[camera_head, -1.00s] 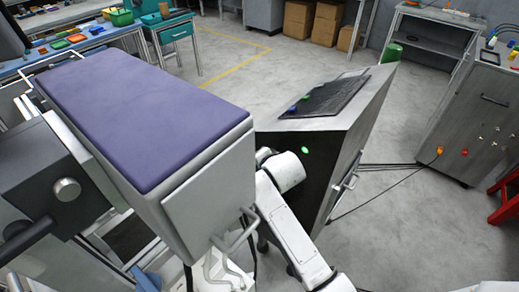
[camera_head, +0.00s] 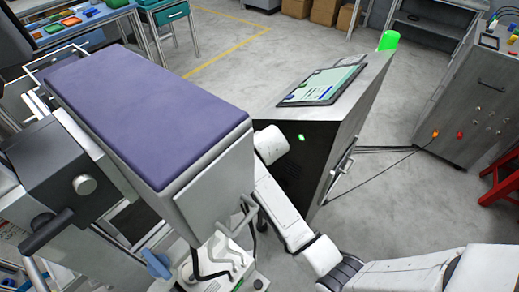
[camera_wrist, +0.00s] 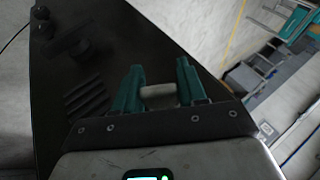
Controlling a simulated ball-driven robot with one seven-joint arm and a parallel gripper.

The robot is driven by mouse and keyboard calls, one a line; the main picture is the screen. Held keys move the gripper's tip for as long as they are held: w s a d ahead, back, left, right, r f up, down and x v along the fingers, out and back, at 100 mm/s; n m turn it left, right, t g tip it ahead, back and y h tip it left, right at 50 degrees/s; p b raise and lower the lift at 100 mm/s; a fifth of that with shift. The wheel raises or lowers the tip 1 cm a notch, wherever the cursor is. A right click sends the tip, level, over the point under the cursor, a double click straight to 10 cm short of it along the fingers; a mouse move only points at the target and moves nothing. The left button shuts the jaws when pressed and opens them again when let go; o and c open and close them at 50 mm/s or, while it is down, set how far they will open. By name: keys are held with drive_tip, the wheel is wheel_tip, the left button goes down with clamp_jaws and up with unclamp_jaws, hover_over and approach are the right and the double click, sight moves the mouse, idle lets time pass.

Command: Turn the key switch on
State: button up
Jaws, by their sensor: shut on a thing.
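My gripper (camera_wrist: 159,88) shows in the wrist view, with two teal fingers on either side of a small light-grey piece that looks like the key switch (camera_wrist: 158,96). The fingers are shut on it, and its exact turn angle is hard to tell. The key switch sits by a dark panel (camera_wrist: 75,135) with slanted vent slots. In the head view, my white arm reaches to the dark side of a metal console (camera_head: 347,120), and the gripper and key are hidden there. The console's tablet-like screen (camera_head: 322,84) is lit. A green beacon (camera_head: 389,40) behind it glows.
A grey cabinet (camera_head: 465,105) with knobs and buttons stands at right, with cables on the floor between it and the console. A red stool (camera_head: 500,185) is at the right edge. A bench with colored bins (camera_head: 70,22) is at upper left. Open floor (camera_head: 225,95) lies between.

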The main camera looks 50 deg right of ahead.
drive_tip(key=o, duration=1)
drive_tip(key=shift+c, duration=0.2)
drive_tip(key=shift+f, duration=0.15)
